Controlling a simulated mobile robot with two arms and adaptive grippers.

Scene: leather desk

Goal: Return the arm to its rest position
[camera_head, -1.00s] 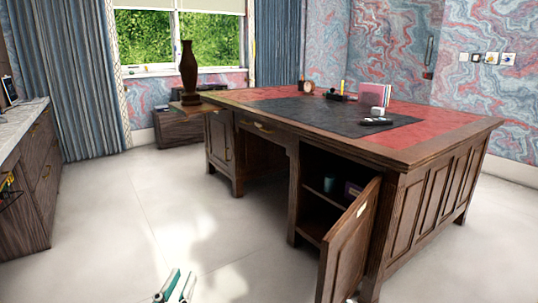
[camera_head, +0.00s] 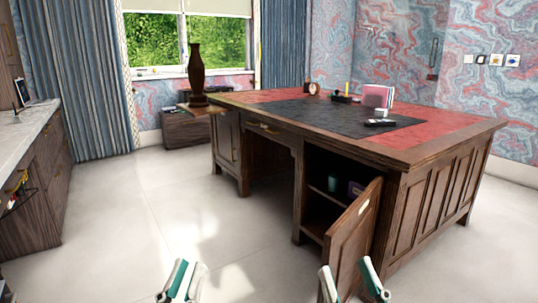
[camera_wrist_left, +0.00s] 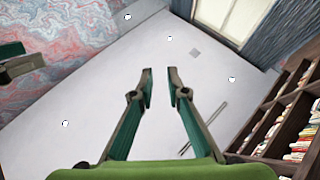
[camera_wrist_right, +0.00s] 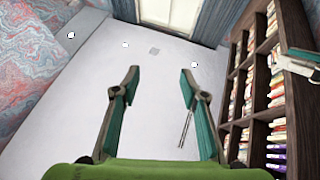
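My left gripper (camera_head: 181,268) shows at the bottom of the head view, left of centre, pointing up. Its green-lined fingers stand a little apart, and the left wrist view (camera_wrist_left: 159,72) shows an empty gap between them. My right gripper (camera_head: 345,266) is at the bottom of the head view, right of centre, in front of the open cabinet door. Its fingers are wider apart and empty, also in the right wrist view (camera_wrist_right: 159,72). Most of both arms is out of view.
The wooden desk (camera_head: 425,155) stands ahead, its cabinet door (camera_head: 350,235) swung open near my right gripper. A counter (camera_head: 30,175) is at the left edge. Pale floor (camera_head: 110,220) between is clear.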

